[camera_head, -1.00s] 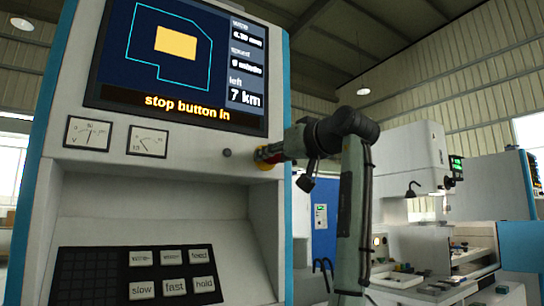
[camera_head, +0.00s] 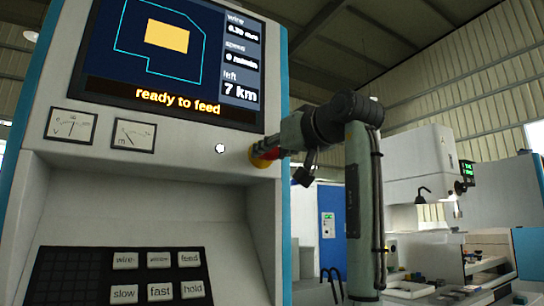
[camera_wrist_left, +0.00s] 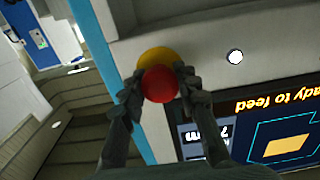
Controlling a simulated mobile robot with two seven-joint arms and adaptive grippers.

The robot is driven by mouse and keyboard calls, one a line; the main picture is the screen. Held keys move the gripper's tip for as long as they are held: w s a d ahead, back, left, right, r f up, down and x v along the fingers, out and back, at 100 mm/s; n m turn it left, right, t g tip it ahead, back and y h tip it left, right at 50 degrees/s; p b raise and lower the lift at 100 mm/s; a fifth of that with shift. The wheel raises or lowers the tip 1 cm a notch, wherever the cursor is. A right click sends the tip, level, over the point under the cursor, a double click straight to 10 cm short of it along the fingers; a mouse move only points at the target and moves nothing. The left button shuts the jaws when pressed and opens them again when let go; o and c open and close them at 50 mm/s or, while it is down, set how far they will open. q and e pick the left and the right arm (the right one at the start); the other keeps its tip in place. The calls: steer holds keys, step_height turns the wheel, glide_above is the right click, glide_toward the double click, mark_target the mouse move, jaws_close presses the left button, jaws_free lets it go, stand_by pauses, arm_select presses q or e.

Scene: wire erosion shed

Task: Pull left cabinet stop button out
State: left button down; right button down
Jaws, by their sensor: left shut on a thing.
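The stop button (camera_wrist_left: 160,86) is a red knob on a yellow collar (camera_wrist_left: 154,57), on the left cabinet's front below the screen. In the head view the collar (camera_head: 260,161) shows at the panel's right edge, with the knob mostly hidden by the fingers. My left gripper (camera_head: 272,150) is shut on the knob; in the wrist view its fingers lie on both sides of it. The cabinet screen (camera_head: 172,52) reads "ready to feed". A small round lamp (camera_head: 220,148) left of the button glows white. My right gripper is not in view.
Two dials (camera_head: 133,135) sit below the screen. A keypad (camera_head: 157,291) with labelled keys is lower on the cabinet. A white machine (camera_head: 424,165) with a worktable stands at the right. A blue panel (camera_head: 332,224) is behind my arm.

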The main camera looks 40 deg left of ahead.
arm_select(q)
steer(key=shift+d, duration=0.15)
steer(key=c, duration=1.3)
jaws_free()
steer(key=shift+o, duration=1)
steer(key=shift+s+d, duration=0.1)
steer(key=shift+d, duration=0.1)
steer(key=shift+a, duration=0.15)
steer(key=v, duration=1.2)
steer(key=shift+f, duration=0.1)
